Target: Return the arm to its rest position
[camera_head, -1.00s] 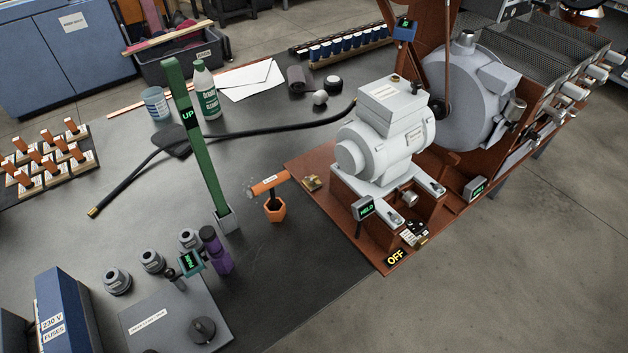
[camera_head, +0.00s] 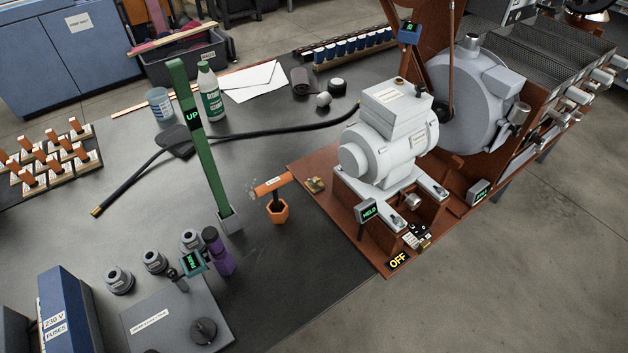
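Neither of my grippers nor my arms shows in the head view. The sample roaster's grey motor (camera_head: 385,140) sits on a brown base (camera_head: 320,172) at the right of the dark bench (camera_head: 300,290). A display on the base reads "HELD" (camera_head: 367,211), and a yellow "OFF" label (camera_head: 397,261) is at the base's front corner. A green upright post (camera_head: 205,150) with an "UP" display stands on the bench left of the motor.
An orange-handled tool in an orange hexagonal holder (camera_head: 277,211), a purple bottle-like item (camera_head: 218,252) and a grey box (camera_head: 165,325) stand on the bench. A black cable (camera_head: 265,131) lies across it. A white-and-green bottle (camera_head: 210,92) stands behind. The bench's front middle is clear.

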